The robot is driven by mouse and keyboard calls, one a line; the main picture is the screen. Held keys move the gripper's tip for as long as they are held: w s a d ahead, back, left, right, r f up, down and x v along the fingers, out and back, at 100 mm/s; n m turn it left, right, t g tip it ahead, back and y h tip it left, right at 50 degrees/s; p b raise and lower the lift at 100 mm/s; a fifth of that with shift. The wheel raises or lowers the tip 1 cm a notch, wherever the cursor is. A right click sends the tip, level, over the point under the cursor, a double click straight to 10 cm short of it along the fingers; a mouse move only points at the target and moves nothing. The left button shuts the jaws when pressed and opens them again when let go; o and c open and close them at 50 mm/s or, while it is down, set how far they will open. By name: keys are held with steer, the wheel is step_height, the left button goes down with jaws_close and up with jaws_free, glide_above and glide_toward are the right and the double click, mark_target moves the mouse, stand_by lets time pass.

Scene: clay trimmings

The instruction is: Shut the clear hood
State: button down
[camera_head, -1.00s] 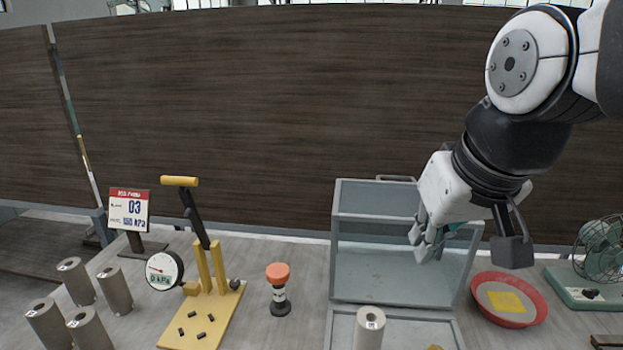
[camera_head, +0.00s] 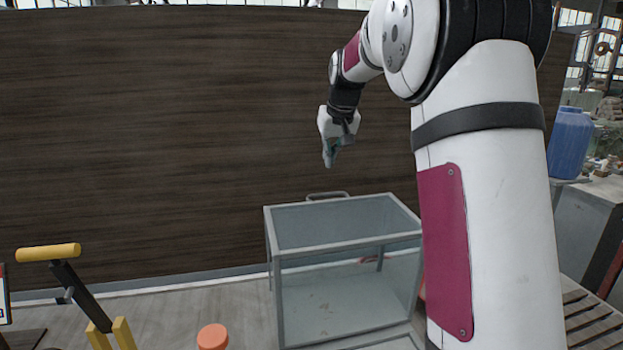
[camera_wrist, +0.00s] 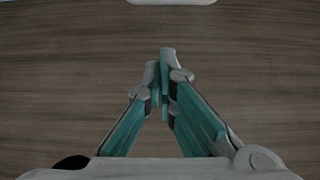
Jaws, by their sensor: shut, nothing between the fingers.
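The clear hood (camera_head: 347,297) is a see-through box with grey frame edges. My gripper (camera_head: 328,164) is above the handle in the picture, pointing down and apart from the hood. In the wrist view my gripper (camera_wrist: 165,58) has its teal fingers together with nothing between them, against brown wood-grain.
A yellow-handled lever press (camera_head: 50,252) and an orange button top (camera_head: 213,337) stand at the lower left. A dark wooden wall (camera_head: 180,140) rises behind the table. A blue container (camera_head: 570,143) stands at the far right. My own arm covers the area right of the hood.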

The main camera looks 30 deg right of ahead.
step_height(320, 180, down, 8)
steer(key=p, duration=0.2)
steer(key=shift+w+d+p, duration=0.15)
steer(key=shift+w+p, duration=0.15)
steer(key=shift+w, duration=0.15)
steer(key=shift+r, duration=0.1)
stand_by(0.4)
